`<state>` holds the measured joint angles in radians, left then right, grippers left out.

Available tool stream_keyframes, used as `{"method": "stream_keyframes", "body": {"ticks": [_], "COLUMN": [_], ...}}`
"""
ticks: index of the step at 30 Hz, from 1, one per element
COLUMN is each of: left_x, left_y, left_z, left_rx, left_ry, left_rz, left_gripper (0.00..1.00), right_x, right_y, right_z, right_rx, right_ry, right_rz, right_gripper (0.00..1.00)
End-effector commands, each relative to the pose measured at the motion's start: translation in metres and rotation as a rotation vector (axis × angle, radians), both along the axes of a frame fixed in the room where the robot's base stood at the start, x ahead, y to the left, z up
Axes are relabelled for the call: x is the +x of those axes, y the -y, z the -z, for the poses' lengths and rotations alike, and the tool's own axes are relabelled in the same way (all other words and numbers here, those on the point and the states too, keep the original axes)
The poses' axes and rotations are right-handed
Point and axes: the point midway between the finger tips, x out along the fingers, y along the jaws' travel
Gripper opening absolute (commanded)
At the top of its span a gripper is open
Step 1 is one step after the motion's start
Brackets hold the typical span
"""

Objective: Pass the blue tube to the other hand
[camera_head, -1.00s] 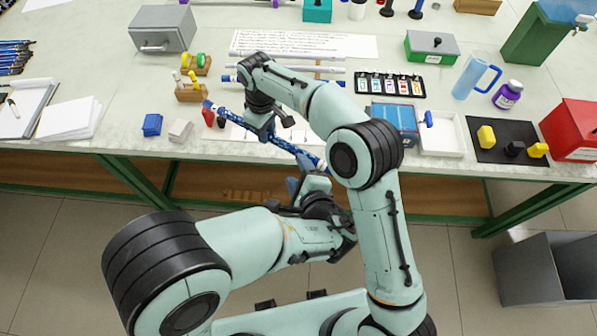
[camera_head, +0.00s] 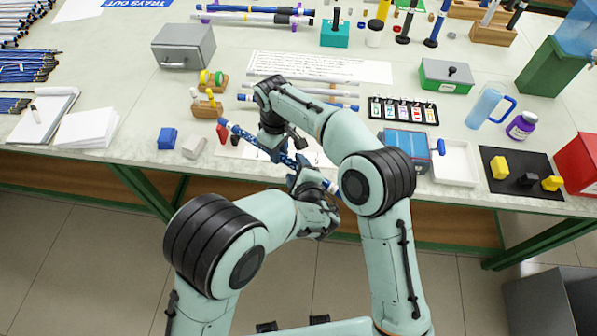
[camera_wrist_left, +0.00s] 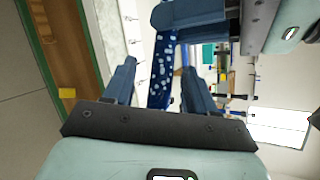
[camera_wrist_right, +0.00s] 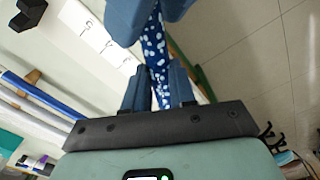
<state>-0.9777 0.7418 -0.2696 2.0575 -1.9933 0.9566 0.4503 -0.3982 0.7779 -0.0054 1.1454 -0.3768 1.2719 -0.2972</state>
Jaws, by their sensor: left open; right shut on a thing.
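The blue tube (camera_head: 250,136), dark blue with white dots, is held slantwise above the front of the table in the head view. My right gripper (camera_head: 284,148) is shut on it near its middle. My left gripper (camera_head: 299,172) is open close beside the right one, toward the tube's lower right end. In the left wrist view the tube (camera_wrist_left: 161,75) runs between the open left fingers, with gaps on both sides. The right wrist view shows the tube (camera_wrist_right: 154,50) between the right fingers, with the left fingers (camera_wrist_right: 145,15) across it just ahead.
Behind the grippers lie a printed sheet (camera_head: 330,68) and several white and blue rods. A blue box (camera_head: 408,146), a white tray (camera_head: 462,166) and a black mat (camera_head: 530,188) are to the right. A blue block (camera_head: 167,138) and a grey block (camera_head: 194,146) sit left.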

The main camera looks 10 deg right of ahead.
Motion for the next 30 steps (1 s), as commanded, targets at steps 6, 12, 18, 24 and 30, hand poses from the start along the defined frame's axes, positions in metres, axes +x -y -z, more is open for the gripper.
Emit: {"method": "stream_keyframes", "body": {"ticks": [6,12,18,24,30], "left_x": [0.000,0.000,0.000,0.000,0.000], "left_y": [0.000,0.000,0.000,0.000,0.000], "left_z": [0.000,0.000,0.000,0.000,0.000], "left_rx": [0.000,0.001,0.001,0.001,0.000], "left_ry": [0.000,-0.001,-0.001,0.000,0.000], "left_rz": [0.000,0.000,0.000,0.000,0.000], "left_gripper": [0.36,0.00,0.00,0.00,0.00], "right_x": [0.000,0.000,0.000,0.000,0.001], "right_y": [0.000,0.000,0.000,0.000,0.000], "right_z": [0.000,0.000,0.000,-0.002,-0.028], "right_rx": [0.000,0.000,0.000,0.000,0.002], "right_ry": [0.000,0.001,0.001,0.001,0.005], "right_rz": [0.000,0.000,0.000,0.000,0.001], "right_gripper": [0.00,0.32,0.55,0.55,0.55]}}
